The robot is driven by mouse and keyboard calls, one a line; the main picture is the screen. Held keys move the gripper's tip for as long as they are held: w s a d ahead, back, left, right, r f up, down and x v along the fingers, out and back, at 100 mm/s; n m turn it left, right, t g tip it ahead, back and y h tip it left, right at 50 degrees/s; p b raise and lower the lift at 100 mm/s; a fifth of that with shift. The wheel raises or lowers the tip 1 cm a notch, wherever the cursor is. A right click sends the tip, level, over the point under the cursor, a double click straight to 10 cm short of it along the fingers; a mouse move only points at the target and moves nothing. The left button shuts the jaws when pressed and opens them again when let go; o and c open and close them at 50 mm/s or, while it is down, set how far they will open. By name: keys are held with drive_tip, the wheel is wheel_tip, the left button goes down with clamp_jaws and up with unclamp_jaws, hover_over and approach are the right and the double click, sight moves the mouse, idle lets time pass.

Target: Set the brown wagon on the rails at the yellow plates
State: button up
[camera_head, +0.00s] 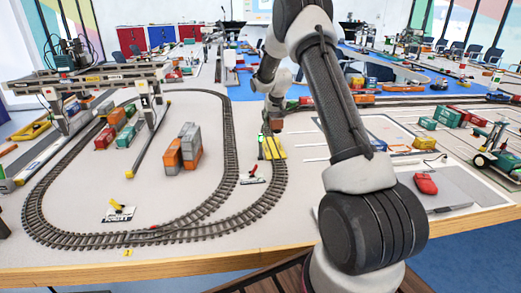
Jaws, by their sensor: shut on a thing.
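The yellow plates (272,147) lie at the curved track right of the middle of the table. My gripper (276,114) points down just above and behind them in the picture. It is shut on the small brown wagon (277,125), which hangs under the fingers. The wagon is small in this view, and I cannot tell whether its wheels touch the rails. My arm crosses the right-middle of the view and hides some of the track and table behind it.
A looped track (228,150) runs round orange and grey containers (185,148). A gantry crane (100,78) stands at the left. A small green light or marker (260,137) shows beside the plates. A red car (426,183) lies on a grey pad at right.

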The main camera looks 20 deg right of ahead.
wheel_tip(320, 180, down, 10)
drive_tip(key=shift+s+f, duration=0.1)
idle(0.4)
drive_tip(key=shift+d+f, duration=0.1)
drive_tip(key=o, duration=1.3)
drive_tip(key=shift+c, duration=0.2)
